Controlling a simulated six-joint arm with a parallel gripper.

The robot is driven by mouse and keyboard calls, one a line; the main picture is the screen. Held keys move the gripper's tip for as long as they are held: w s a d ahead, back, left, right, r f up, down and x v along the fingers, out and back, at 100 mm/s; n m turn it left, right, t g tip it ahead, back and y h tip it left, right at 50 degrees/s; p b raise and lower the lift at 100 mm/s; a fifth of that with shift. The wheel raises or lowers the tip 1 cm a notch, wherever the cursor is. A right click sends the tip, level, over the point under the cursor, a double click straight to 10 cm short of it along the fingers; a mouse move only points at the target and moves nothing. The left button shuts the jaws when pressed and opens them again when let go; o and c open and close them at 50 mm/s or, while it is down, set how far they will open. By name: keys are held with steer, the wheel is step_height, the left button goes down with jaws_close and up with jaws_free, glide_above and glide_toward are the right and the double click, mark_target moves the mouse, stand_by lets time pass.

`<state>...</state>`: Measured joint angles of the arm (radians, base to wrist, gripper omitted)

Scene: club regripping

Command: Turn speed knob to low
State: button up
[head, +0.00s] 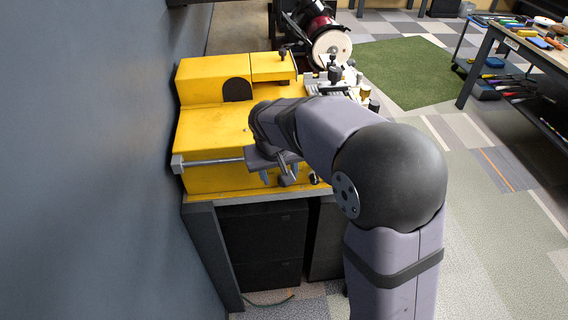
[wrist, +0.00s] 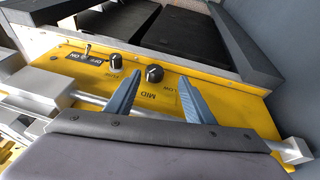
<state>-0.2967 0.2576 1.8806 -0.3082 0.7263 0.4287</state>
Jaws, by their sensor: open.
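The yellow machine (head: 215,130) stands on a bench against the dark wall. In the wrist view its front panel (wrist: 228,98) carries a black knob (wrist: 154,73) with "MID" printed beside it and "LOW" toward the right. I take this as the speed knob; which label it points to is too small to tell. My gripper (wrist: 160,77) is open, with the knob showing between its two blue-grey fingertips and a gap on each side. Contact cannot be seen. In the head view my gripper (head: 281,176) is at the machine's front edge, where the knob is hidden.
A second black knob (wrist: 116,62) and a toggle switch (wrist: 88,48) marked OFF and ON sit left of the speed knob. A metal rod (head: 212,162) runs along the machine's front. Dark cabinets (head: 262,245) stand below. A tool table (head: 500,35) is at right.

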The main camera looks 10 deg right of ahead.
steer(key=shift+w+d+r+m+t+y+p, duration=0.2)
steer(key=shift+d+r+y+p, duration=0.15)
steer(key=shift+d+p, duration=0.15)
steer(key=shift+w+d+r+m+t+y+p, duration=0.1)
steer(key=shift+d+r+m+y+p, duration=0.15)
steer(key=shift+d+r+p, duration=0.25)
steer(key=shift+a+f, duration=0.1)
steer(key=shift+f, duration=0.15)
steer(key=shift+p+x, duration=1.1)
steer(key=shift+x, duration=2.45)
steer(key=c, duration=1)
steer(key=shift+f, duration=0.15)
steer(key=shift+c, duration=0.2)
